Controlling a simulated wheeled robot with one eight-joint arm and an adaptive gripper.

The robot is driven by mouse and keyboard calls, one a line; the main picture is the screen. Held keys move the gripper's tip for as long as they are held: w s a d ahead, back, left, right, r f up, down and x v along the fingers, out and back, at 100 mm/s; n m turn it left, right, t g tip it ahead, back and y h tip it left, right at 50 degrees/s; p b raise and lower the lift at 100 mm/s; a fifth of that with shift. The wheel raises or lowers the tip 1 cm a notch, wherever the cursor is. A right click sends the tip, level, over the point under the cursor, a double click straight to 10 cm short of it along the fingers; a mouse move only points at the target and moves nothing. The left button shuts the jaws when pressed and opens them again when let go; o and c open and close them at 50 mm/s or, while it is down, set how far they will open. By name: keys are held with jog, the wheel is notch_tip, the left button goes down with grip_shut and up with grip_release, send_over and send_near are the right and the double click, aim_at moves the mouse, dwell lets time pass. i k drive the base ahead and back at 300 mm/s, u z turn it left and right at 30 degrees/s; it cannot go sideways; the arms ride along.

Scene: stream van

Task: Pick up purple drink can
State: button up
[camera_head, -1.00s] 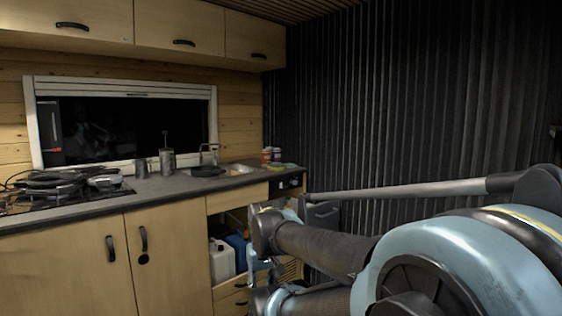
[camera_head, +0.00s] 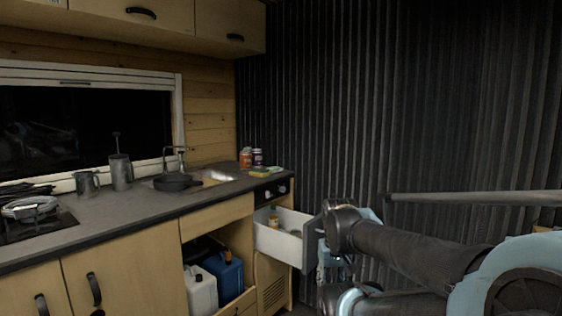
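A small purple container (camera_head: 257,158) stands upright at the far end of the counter, by the corrugated dark wall. It may be the purple drink can, but it is too small to tell. An orange container (camera_head: 245,158) stands just left of it. My arm reaches in from the right, and the part that seems to be my gripper (camera_head: 326,262) is low, in front of the open drawer's right side. It is well below and apart from the purple container. Its fingers are not clear, so I cannot tell whether it is open or shut.
A white drawer (camera_head: 278,244) is pulled out below the counter (camera_head: 120,208), with small items inside. A sponge-like yellow-green item (camera_head: 268,171), a sink (camera_head: 210,178), a dark pan (camera_head: 177,182) and metal mugs (camera_head: 121,172) are on the counter. Jugs (camera_head: 228,273) sit in an open lower compartment.

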aim_at(256, 153)
jog(key=u, duration=0.1)
jog(key=i, duration=0.95)
jog(key=u, duration=0.35)
